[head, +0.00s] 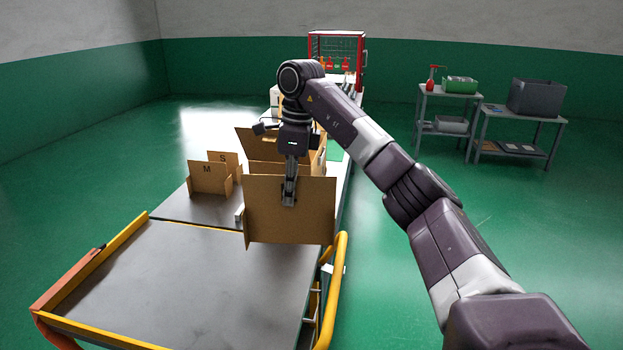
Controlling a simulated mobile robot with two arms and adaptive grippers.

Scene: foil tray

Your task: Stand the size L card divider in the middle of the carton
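A large brown card divider (262,217) hangs upright from my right gripper (289,194) in the head view. The gripper points down and is shut on the divider's upper middle. No letter shows on the side facing me; it is larger than the dividers marked M and S. The open carton (255,142) is behind the held divider and my wrist, with a flap raised. The divider is on the near side of the carton, and most of the carton's inside is hidden. My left gripper is not in view.
Card dividers marked M (208,180) and S (228,160) stand left of the carton on the grey bench. A cart (170,285) with yellow rails has a clear top in front. A red-framed cage (337,50) stands at the far end. Side tables hold bins at right.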

